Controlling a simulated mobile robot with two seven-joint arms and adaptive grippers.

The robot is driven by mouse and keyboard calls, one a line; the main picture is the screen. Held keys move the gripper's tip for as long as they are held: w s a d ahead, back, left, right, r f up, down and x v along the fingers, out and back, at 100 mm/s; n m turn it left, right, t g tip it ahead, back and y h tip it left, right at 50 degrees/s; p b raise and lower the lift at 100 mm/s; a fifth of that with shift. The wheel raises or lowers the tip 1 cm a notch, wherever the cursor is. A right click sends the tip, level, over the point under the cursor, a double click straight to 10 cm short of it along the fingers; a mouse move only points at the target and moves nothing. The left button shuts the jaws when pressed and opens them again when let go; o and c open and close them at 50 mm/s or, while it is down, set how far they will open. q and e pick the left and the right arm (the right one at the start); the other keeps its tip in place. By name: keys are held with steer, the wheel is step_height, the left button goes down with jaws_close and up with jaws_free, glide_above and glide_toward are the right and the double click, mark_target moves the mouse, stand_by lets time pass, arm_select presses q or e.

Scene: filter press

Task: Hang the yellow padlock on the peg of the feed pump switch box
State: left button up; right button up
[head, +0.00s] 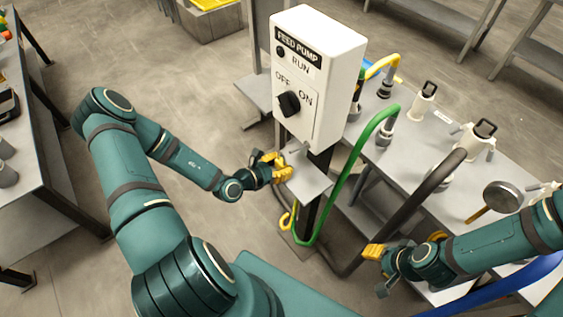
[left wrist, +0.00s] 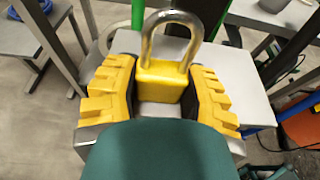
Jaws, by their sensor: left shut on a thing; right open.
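The yellow padlock (left wrist: 162,84) sits between the two yellow fingers of my left gripper (left wrist: 160,97), with its steel shackle pointing up and away in the left wrist view. In the head view my left gripper (head: 272,168) is shut beside the small grey shelf (head: 308,187) under the feed pump switch box (head: 330,62); the padlock cannot be made out there. The white box has a black knob (head: 289,104) on its front. My right gripper (head: 374,262) is open and empty, low at the right, away from the box.
A grey table (head: 470,198) with hose fittings stands at the right. A green hose (head: 352,165) and a dark hose (head: 408,204) run down between the switch box post and this table. Another table (head: 50,195) stands at the far left. Floor (head: 205,105) left of the box is clear.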

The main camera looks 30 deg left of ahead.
arm_select(q)
steer(key=shift+s+r, duration=0.1)
arm_select(e)
steer(key=shift+r, duration=0.1)
arm_select(q)
steer(key=shift+s+a+r+p, duration=0.25)
steer(key=shift+s+r+p, duration=0.2)
steer(key=shift+p, duration=0.1)
steer(key=shift+s+a+r+p, duration=0.2)
steer(key=shift+s+r+p, duration=0.1)
steer(key=shift+s+p, duration=0.2)
steer(key=s+r+p, duration=0.1)
steer(key=s+a+r+p, duration=0.1)
steer(key=s+p, duration=0.1)
steer(key=shift+s+a+r, duration=0.2)
steer(key=shift+s, duration=0.05)
arm_select(e)
step_height(320, 180, up, 5)
steer(key=shift+f, duration=0.1)
